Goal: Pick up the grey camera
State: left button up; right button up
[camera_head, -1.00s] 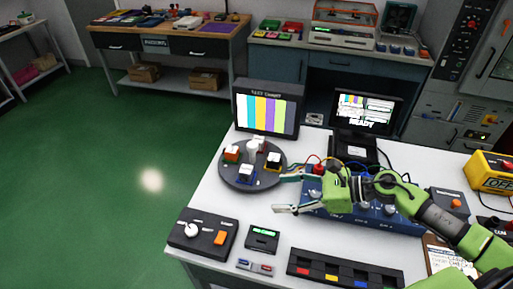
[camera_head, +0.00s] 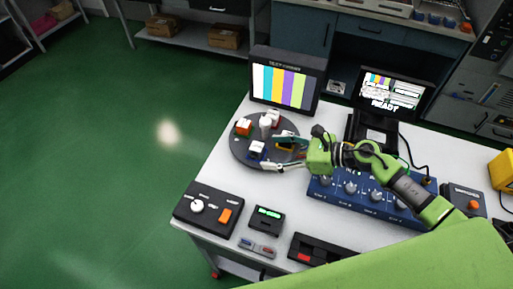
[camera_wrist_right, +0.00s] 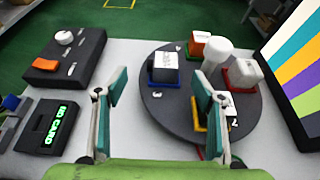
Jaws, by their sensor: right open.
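Several small block-like cameras sit on a dark round turntable (camera_head: 240,152). One with a white top on a blue base (camera_wrist_right: 165,66) is at the near side; it also shows in the head view (camera_head: 257,148). A pale grey-white one on a red base (camera_wrist_right: 243,72) is at the back. An orange one (camera_wrist_right: 198,44) is at the left in the head view. One on a yellow base (camera_wrist_right: 227,106) is partly hidden by my finger. I cannot tell surely which is the grey camera. My right gripper (camera_wrist_right: 160,78) is open and empty, its fingertips before the blue-base block.
A white post (camera_wrist_right: 214,54) stands in the turntable's middle. A colour-bar monitor (camera_head: 284,84) is behind it. A black control box (camera_head: 208,207) and a small green-display box (camera_head: 266,221) stand in front. A blue panel with knobs (camera_head: 362,204) lies under my right arm.

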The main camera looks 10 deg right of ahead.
aim_at(262, 151)
jog(key=p+x, duration=0.1)
jog(key=x, duration=0.3)
jog(key=shift+w+a+r, duration=0.1)
jog(key=shift+w+a, duration=0.1)
jog(key=shift+w+a+f, duration=0.25)
jog(key=shift+a+f, duration=0.05)
jog(key=shift+a, duration=0.05)
jog(key=c, duration=1.2)
